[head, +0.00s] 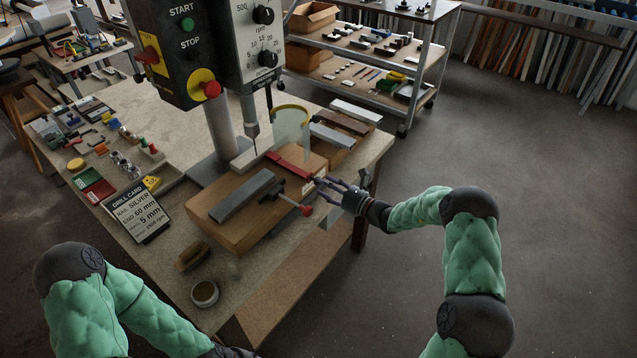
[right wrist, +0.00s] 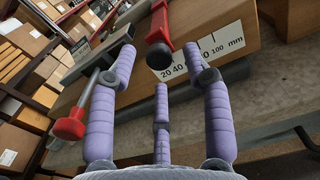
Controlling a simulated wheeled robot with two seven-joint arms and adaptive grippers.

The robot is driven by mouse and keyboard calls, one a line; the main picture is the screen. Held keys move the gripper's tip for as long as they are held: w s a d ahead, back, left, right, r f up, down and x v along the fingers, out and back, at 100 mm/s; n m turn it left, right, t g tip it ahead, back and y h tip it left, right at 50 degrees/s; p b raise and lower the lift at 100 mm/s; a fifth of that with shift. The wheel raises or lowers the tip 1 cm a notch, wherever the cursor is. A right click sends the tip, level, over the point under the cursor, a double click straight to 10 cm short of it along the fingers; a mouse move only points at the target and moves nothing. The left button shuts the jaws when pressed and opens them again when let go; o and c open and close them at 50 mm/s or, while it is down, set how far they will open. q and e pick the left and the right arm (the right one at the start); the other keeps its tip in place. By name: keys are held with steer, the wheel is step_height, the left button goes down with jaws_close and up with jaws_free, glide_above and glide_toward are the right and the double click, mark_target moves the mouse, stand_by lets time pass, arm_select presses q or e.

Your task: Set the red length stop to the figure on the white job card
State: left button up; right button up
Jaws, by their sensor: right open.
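The red length stop (head: 290,167) lies across the wooden drilling block (head: 236,226). In the right wrist view, the red stop (right wrist: 159,24) ends in a dark round tip above a white millimetre scale (right wrist: 202,52). My fingers hide part of the scale, and I cannot read the stop's setting. My right gripper (head: 322,184) is open beside the block's right end; in its wrist view the fingertips (right wrist: 160,60) lie either side of the stop's end, with nothing held. My left gripper is out of view.
A red-knobbed clamp (head: 300,206) sits close to my right gripper; its knob (right wrist: 69,128) also shows in the wrist view. A grey profile (head: 243,195) lies on the block. The drill (head: 251,115) stands behind, near a clear guard (head: 291,126). Floor at right is free.

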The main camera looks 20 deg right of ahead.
steer(key=shift+x, duration=1.9)
jaws_close()
